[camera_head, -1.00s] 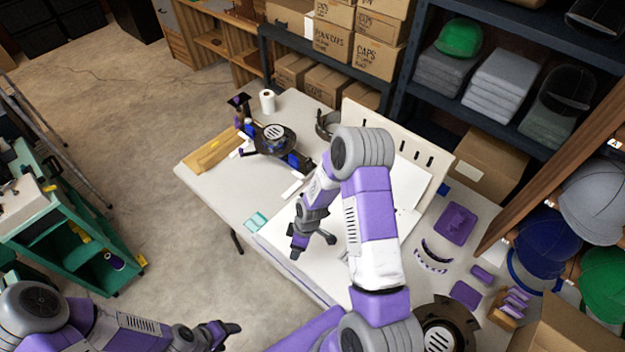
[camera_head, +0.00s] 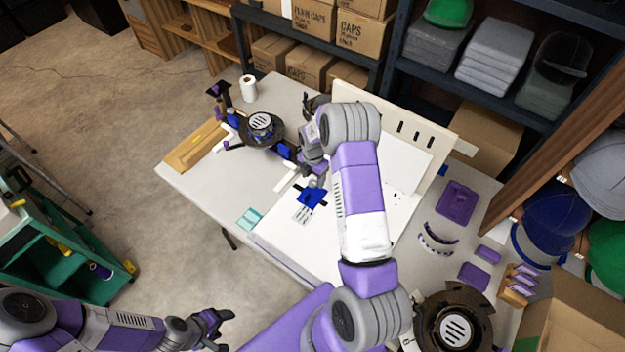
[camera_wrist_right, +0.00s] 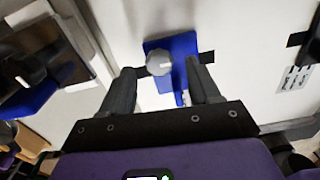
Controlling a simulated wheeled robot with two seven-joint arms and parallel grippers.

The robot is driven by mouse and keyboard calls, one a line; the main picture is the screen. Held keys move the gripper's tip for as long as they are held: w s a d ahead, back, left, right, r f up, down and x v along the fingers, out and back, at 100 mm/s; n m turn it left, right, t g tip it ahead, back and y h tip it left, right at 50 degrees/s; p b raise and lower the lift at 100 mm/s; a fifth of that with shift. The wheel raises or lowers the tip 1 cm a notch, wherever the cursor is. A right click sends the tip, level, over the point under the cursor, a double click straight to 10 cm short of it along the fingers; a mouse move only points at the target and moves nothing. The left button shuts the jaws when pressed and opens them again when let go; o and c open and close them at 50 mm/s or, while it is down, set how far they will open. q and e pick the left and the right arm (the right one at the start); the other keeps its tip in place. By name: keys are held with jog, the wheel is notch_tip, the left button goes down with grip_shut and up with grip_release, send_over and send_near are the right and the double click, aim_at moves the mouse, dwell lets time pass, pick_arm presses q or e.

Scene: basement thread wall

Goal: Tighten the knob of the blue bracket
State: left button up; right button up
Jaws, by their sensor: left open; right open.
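The blue bracket (camera_head: 313,197) lies on the white board on the table in the head view, just in front of my right gripper (camera_head: 310,175). In the right wrist view the bracket (camera_wrist_right: 183,48) is a blue plate with a round grey knob (camera_wrist_right: 158,65) on it. My right gripper (camera_wrist_right: 160,70) is open, with one finger on either side of the knob. I cannot tell whether the fingers touch it. My left gripper (camera_head: 225,328) is open and empty at the lower left, away from the table.
A dark round device (camera_head: 262,128) with blue parts stands on the table's left side. A pale slotted panel (camera_head: 440,135) stands at the back. Purple parts (camera_head: 457,201) lie at the right. A green cart (camera_head: 70,240) stands at the far left.

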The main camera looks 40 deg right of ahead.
jog(key=shift+f, duration=0.95)
jog(key=shift+c, duration=0.4)
jog(key=c, duration=1)
